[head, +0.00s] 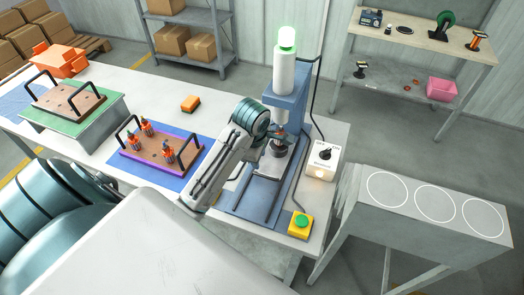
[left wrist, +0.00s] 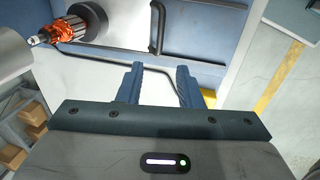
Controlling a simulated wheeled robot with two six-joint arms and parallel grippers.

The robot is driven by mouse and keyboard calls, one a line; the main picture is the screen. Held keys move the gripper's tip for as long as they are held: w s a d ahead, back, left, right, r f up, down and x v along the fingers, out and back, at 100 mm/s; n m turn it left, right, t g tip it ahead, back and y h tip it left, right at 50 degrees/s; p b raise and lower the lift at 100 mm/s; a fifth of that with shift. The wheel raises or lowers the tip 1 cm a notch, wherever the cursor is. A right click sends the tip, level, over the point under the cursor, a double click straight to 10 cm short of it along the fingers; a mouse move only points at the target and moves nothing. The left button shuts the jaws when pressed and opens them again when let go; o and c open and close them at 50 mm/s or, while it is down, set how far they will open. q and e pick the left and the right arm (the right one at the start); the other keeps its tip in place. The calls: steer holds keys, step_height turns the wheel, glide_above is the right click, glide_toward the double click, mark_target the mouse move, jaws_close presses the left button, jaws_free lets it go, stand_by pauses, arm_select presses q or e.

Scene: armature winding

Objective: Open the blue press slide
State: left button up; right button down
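The blue press (head: 288,95) stands at the right end of the table, a green lamp on top. Two dark rails (head: 263,198) run forward over its blue base. An armature with copper windings (left wrist: 72,27) sits by the grey ram (left wrist: 12,52) in the left wrist view; it is small and partly covered in the head view (head: 280,149). My left arm reaches to the press front. A black handle (left wrist: 157,28) shows farther off. My right gripper is out of view.
A white control box (head: 322,160) stands right of the press, and a yellow box with a green button (head: 300,224) at the front corner. A purple-edged tray (head: 150,174) with orange-wound armatures lies left of my arm. A stand with white circles (head: 434,203) is at right.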

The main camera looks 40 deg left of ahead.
mark_target(261, 175)
arm_select(q)
steer(key=f+b, duration=0.3)
steer(key=w+f+b, duration=0.1)
steer(key=f+b, duration=0.2)
steer(key=f, duration=0.1)
steer(key=w+f+b, duration=0.1)
steer(key=f+b, duration=0.2)
steer(key=shift+a+f, duration=0.25)
steer(key=shift+f, duration=0.05)
steer(key=shift+c, duration=0.2)
jaws_close()
